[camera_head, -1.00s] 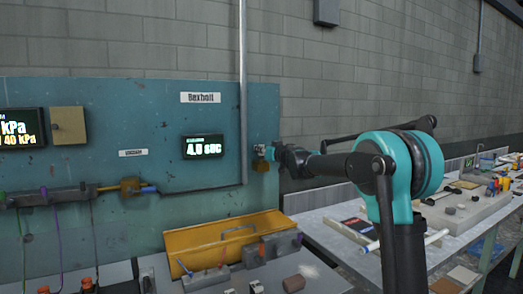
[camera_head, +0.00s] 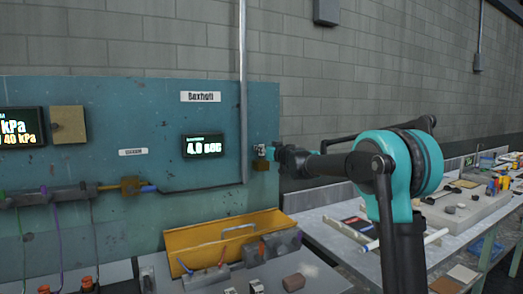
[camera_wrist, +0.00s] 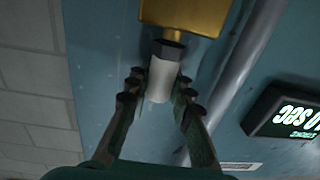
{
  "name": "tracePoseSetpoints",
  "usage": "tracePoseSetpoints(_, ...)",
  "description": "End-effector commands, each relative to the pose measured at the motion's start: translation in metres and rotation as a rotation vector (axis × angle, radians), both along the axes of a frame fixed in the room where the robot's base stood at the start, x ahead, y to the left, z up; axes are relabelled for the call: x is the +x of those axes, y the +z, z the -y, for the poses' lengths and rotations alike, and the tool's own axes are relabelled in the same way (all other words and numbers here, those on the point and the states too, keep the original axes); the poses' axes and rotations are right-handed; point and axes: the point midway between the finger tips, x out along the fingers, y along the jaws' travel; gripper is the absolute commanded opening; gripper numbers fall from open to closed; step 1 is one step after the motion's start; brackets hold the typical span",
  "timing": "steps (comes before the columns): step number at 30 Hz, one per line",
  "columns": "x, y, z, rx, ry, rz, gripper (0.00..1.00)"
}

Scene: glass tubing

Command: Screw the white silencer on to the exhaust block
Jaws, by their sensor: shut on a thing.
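The white silencer (camera_wrist: 161,80) shows in the wrist view as a white cylinder with a dark hex collar at its far end. The collar meets the underside of the brass exhaust block (camera_wrist: 185,14) in that view; how far any thread is engaged cannot be seen. My gripper (camera_wrist: 160,93) has its two fingers on either side of the white body and is shut on it. In the head view the block (camera_head: 261,165) is a small brass piece near the right edge of the teal panel, with my gripper (camera_head: 270,152) right at it. The silencer is too small there to make out clearly.
A grey vertical pipe (camera_head: 243,90) runs just left of the block. A lit display (camera_head: 204,146) is on the teal panel (camera_head: 120,100). A yellow toolbox (camera_head: 190,239) stands below on the bench. A second bench (camera_head: 335,232) with loose items lies at right.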

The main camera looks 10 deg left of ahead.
Motion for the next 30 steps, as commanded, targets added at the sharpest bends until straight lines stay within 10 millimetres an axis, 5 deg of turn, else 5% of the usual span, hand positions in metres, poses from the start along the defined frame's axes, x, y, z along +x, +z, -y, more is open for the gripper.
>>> tracePoseSetpoints(24, 0.0003, 0.0004, 0.0006, 0.0, -0.303, 0.0, 0.02)
tracePoseSetpoints(25, 0.0003, 0.0004, 0.0006, 0.0, -0.302, 0.0, 0.22)
tracePoseSetpoints(30, 0.0003, 0.0003, 0.0004, 0.0, -0.302, 0.0, 0.42)
